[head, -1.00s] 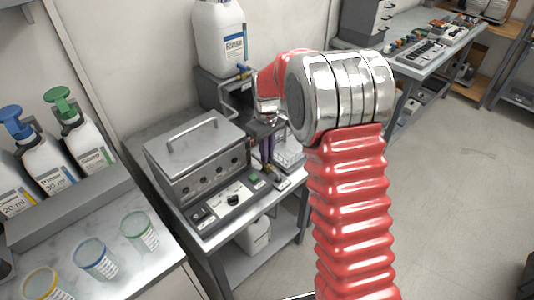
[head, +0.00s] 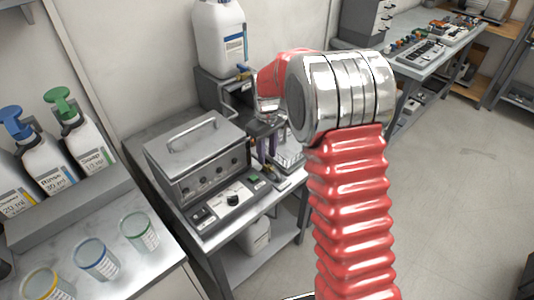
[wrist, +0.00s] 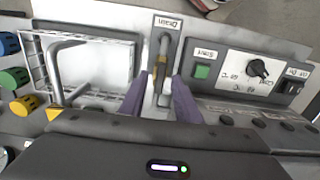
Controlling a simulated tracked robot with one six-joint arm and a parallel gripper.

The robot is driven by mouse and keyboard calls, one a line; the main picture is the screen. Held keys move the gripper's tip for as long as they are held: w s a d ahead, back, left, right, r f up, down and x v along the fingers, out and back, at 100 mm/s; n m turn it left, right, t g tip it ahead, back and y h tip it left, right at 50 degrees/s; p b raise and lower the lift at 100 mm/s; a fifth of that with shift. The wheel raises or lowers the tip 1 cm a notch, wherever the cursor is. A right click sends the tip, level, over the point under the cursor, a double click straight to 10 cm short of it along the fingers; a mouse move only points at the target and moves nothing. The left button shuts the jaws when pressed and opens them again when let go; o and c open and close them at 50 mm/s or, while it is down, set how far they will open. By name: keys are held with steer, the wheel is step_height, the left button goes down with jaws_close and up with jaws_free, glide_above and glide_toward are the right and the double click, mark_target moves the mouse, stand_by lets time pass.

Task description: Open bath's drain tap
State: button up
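The bath (head: 195,150) is a steel box with a handled lid and a dark front control panel in the head view. Its drain tap (wrist: 163,58) shows in the wrist view as a grey lever with a yellow band, below a "Drain" label (wrist: 167,22). My gripper (wrist: 161,84) has two purple fingers, one on each side of the lever. Gaps show between fingers and lever, so it looks open around it. In the head view my gripper (head: 267,146) is beside the bath's right end; the tap cannot be made out there.
The wrist view shows a green Start button (wrist: 201,71) and a dial (wrist: 258,68) right of the tap. A white tray (wrist: 95,62) and a bent grey pipe (wrist: 62,68) are on the left. A Rinse canister (head: 220,38) stands behind my gripper.

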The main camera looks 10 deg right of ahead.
mark_target(267, 157)
step_height(267, 157, up, 14)
steer(key=shift+f, duration=0.25)
stand_by(0.3)
steer(key=shift+w, duration=0.1)
stand_by(0.3)
steer(key=s+r+m+t, duration=0.2)
steer(key=s+m, duration=0.1)
steer(key=s, duration=1.3)
steer(key=s+r+m+t, duration=0.3)
steer(key=s, duration=1.3)
steer(key=shift+s+t, duration=0.15)
steer(key=shift+t, duration=0.15)
